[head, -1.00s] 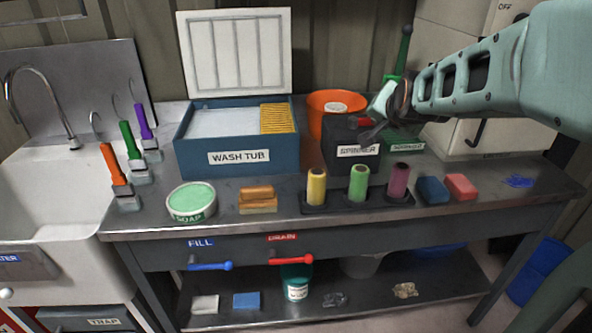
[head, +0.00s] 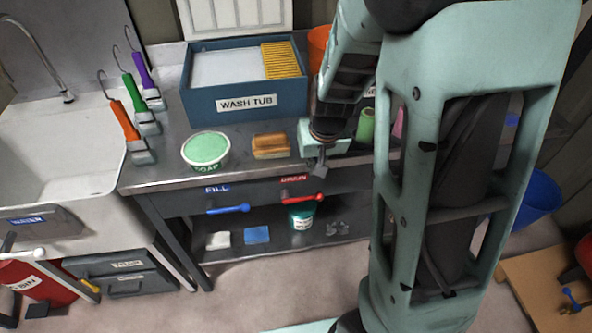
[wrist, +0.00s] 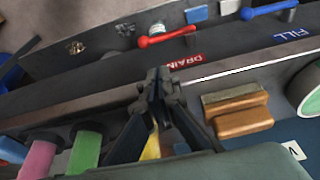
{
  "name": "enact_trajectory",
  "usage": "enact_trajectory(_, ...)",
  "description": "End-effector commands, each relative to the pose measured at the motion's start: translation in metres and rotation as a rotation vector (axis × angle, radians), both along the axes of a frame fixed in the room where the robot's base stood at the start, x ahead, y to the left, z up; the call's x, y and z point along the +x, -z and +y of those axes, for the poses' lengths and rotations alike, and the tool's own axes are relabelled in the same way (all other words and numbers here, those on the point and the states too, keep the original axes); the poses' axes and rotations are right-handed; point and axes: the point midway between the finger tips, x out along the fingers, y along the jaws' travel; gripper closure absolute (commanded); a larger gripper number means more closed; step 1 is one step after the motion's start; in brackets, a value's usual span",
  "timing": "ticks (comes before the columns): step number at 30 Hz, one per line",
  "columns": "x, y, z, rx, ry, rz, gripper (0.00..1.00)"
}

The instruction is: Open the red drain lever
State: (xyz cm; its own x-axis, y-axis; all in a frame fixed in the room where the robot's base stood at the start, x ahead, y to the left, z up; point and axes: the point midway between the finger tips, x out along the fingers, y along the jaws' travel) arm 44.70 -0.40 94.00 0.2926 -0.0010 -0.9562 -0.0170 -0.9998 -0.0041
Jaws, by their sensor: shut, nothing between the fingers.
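The red drain lever (head: 303,199) lies sideways on the front of the bench, just below the red DRAIN label (head: 295,177), with its ball end at the right. It also shows in the wrist view (wrist: 165,37), beyond the fingertips. The blue fill lever (head: 228,209) is to its left under the FILL label (head: 217,188). My gripper (head: 320,170) is above the bench's front edge, over and slightly right of the drain lever and apart from it. In the wrist view my gripper (wrist: 158,75) has its fingertips together, with nothing between them.
The wash tub (head: 245,103), soap tub (head: 206,149) and wooden brush (head: 270,146) stand on the bench left of my gripper.

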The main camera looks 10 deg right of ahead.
Motion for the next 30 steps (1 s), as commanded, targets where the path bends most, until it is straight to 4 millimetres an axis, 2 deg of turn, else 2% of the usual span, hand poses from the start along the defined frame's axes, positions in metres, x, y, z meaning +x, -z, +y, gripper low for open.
enact_trajectory(12,-0.003,0.003,0.001,-0.005,-0.018,0.01,1.0)
enact_trajectory(16,-0.002,0.009,0.001,-0.005,-0.017,0.012,1.0)
enact_trajectory(20,0.002,0.026,0.0,-0.005,-0.015,0.013,1.0)
enact_trajectory(30,0.021,0.089,0.001,-0.004,-0.015,0.014,1.0)
